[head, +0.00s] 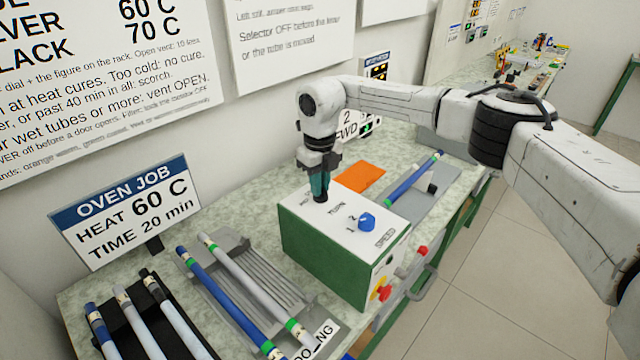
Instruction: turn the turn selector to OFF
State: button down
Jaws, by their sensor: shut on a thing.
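The white-topped green box (330,258) stands on the bench, with the printed word TURN on its top. My gripper (320,194) points straight down at the back left of that top, its teal fingers shut on a small dark knob, the turn selector (321,200). The fingers hide most of the knob, and its pointer direction and OFF mark cannot be made out. A blue knob (367,221) with number marks sits apart, nearer the front right of the same top.
A red button (383,293) on yellow is on the box's front. A grey grooved rack (245,285) with rods and a black rack (140,335) lie left. An orange sheet (360,177) and a grey tray with a blue-green rod (413,180) lie behind and right.

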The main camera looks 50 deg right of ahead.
jog(key=shift+n, duration=0.6)
jog(key=c, duration=1.1)
grip_release()
jog(key=shift+r, duration=0.1)
notch_tip(320, 180, up, 11)
jog(key=shift+f+b, duration=0.2)
jog(key=shift+b, duration=0.9)
